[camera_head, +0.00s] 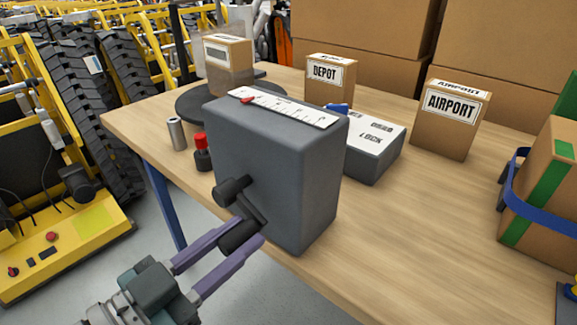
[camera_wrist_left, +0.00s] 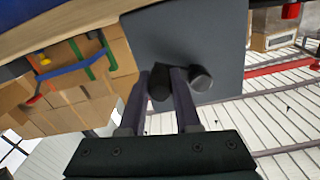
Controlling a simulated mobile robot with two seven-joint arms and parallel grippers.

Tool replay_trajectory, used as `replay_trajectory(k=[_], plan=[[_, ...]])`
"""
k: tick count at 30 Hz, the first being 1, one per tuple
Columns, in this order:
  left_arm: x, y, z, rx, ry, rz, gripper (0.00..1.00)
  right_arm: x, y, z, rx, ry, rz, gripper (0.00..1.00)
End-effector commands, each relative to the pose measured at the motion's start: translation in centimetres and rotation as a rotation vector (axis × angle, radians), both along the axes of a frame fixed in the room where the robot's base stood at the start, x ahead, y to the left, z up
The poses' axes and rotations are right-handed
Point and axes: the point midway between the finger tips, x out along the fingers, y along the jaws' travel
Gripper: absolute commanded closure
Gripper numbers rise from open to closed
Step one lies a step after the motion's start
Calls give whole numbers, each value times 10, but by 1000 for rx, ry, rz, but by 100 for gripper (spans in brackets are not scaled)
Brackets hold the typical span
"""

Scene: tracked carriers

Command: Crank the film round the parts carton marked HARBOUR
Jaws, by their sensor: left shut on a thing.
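The grey crank box (camera_head: 275,175) stands near the table's front edge, with a white scale (camera_head: 285,107) and a red pointer on top. Its dark crank (camera_head: 240,200) is on the near face. My left gripper (camera_head: 238,238) is shut on the crank's dark handle, which also shows between the fingers in the left wrist view (camera_wrist_left: 160,84). Behind the box, a carton (camera_head: 228,65) stands on a dark round turntable (camera_head: 190,104); its label is too small to read, so I cannot tell whether it says HARBOUR. Translucent film seems to show beside it. My right gripper is out of view.
Cartons marked DEPOT (camera_head: 330,78) and AIRPORT (camera_head: 450,118) stand behind on the wooden table (camera_head: 430,220). A low grey-white box (camera_head: 375,150) with a blue lever is right of the crank box. A red-topped knob (camera_head: 201,148) and metal cylinder (camera_head: 177,132) stand left. A strapped carton (camera_head: 540,200) is far right.

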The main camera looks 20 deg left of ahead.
Motion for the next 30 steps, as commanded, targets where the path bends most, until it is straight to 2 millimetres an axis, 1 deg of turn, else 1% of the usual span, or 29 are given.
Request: replay_trajectory(k=[1, 9, 21, 22, 27, 30], plan=[[0, -1, 3, -16, 5, -1, 100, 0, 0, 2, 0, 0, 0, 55], [-1, -2, 4, -66, 24, -1, 100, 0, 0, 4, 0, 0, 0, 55], [-1, -2, 5, -71, 25, -2, 100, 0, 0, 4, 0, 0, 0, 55], [0, -2, 5, -71, 25, -2, 66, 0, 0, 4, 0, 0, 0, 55], [0, -2, 4, -70, 26, 0, 47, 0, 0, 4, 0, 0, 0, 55], [0, -2, 4, -69, 26, 0, 39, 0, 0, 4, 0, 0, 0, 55]])
